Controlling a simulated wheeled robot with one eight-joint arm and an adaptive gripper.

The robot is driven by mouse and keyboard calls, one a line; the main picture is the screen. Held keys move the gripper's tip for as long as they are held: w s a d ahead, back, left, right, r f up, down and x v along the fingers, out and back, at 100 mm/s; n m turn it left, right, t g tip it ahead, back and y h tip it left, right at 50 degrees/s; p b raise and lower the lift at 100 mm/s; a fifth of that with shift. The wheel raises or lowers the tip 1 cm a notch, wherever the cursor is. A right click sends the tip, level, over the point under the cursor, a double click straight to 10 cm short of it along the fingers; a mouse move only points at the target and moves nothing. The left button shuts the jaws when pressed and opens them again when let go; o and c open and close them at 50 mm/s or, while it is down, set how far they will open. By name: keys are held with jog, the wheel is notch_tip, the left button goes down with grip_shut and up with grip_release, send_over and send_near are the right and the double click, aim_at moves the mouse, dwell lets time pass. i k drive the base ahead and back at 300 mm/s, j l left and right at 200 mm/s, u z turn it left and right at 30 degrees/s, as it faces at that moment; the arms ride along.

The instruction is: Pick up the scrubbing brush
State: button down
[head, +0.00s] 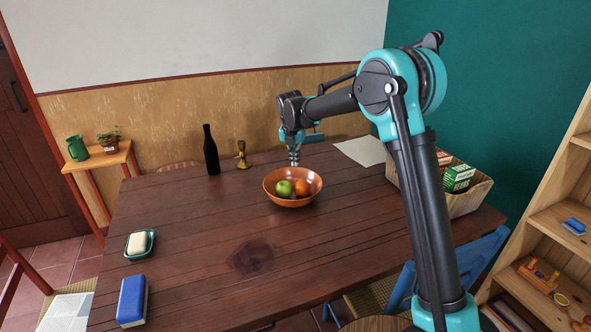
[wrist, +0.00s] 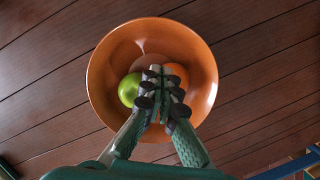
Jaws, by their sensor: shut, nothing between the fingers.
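I cannot tell for sure which thing is the scrubbing brush. A blue block with a paler side (head: 132,301) lies at the table's front left corner; a small blue object (head: 574,226) lies on the shelf at the right. Either may be it, but bristles are not clear on either. My gripper (head: 294,158) points down over the far side of the orange bowl, far from both. In the wrist view my gripper (wrist: 158,82) is shut and empty, its fingertips together above the bowl, partly hiding the fruit.
The orange bowl (head: 272,197) holds a green apple (head: 284,188) and an orange fruit (head: 302,187). A dark bottle (head: 211,152) and brass candlestick (head: 242,156) stand behind. A soap dish (head: 149,248) is at left, a basket (head: 468,203) at right. The table's front middle is clear.

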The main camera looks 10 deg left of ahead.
aim_at(132, 303)
jog(key=k, duration=1)
